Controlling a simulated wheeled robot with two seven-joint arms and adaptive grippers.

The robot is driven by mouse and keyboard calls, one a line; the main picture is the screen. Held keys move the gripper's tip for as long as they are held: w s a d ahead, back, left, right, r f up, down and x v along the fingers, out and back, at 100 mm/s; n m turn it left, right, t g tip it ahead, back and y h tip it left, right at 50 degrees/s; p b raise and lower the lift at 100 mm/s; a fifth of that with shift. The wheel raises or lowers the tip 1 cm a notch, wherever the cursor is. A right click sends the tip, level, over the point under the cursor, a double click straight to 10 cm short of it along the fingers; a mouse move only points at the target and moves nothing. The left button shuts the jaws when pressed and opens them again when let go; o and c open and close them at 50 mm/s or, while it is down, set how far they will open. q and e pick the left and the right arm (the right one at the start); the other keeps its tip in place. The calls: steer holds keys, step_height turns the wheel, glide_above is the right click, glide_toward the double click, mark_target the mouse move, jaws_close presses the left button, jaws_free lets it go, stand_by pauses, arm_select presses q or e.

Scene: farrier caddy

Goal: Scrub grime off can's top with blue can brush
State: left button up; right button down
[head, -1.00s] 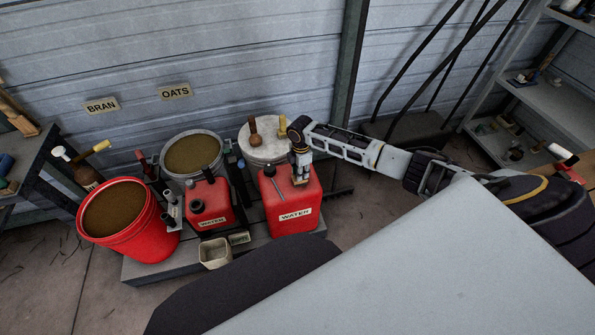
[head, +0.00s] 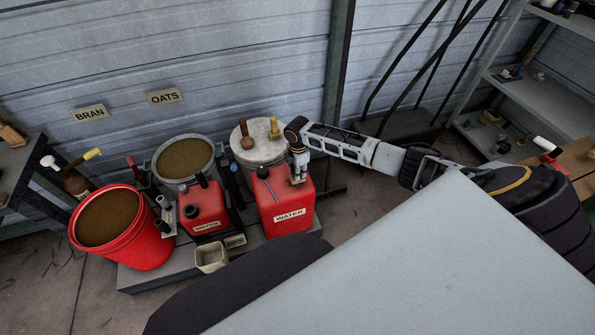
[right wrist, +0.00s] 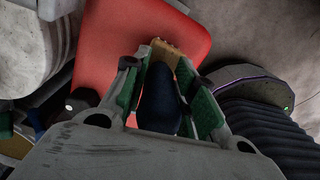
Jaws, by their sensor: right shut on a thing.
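The large red water can (head: 284,207) stands on a low grey platform, with a white WATER label on its front. Its red top also fills the upper part of the right wrist view (right wrist: 125,35). My right gripper (head: 298,172) is over the right part of the can's top, pointing down. In the right wrist view its green-padded fingers (right wrist: 170,100) are shut on the dark blue handle of the can brush (right wrist: 157,100). The brush's tan bristle end (right wrist: 166,52) is at the red top; contact is unclear. I cannot make out grime. My left gripper is out of view.
A smaller red can (head: 204,207) stands left of the large one. A red bucket (head: 140,235), a grey OATS-side bucket (head: 160,182) and a white lidded bucket (head: 245,157) crowd around. A beige box (head: 211,257) sits at the platform's front.

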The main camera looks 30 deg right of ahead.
steer(key=shift+s+f, duration=0.15)
steer(key=shift+a, duration=0.25)
steer(key=shift+d+p, duration=0.2)
steer(key=shift+p, duration=0.1)
steer(key=shift+s+d, duration=0.1)
steer(key=shift+d, duration=0.35)
steer(key=shift+s+d+p, duration=0.15)
steer(key=shift+d+p, duration=0.2)
steer(key=shift+d, duration=0.35)
steer(key=shift+s+d+p, duration=0.1)
steer(key=shift+d+p, duration=0.25)
steer(key=shift+d, duration=0.35)
steer(key=shift+r, duration=0.25)
steer(key=shift+w+a+r+p, duration=0.1)
steer(key=shift+r+p, duration=0.65)
steer(key=shift+p, duration=0.2)
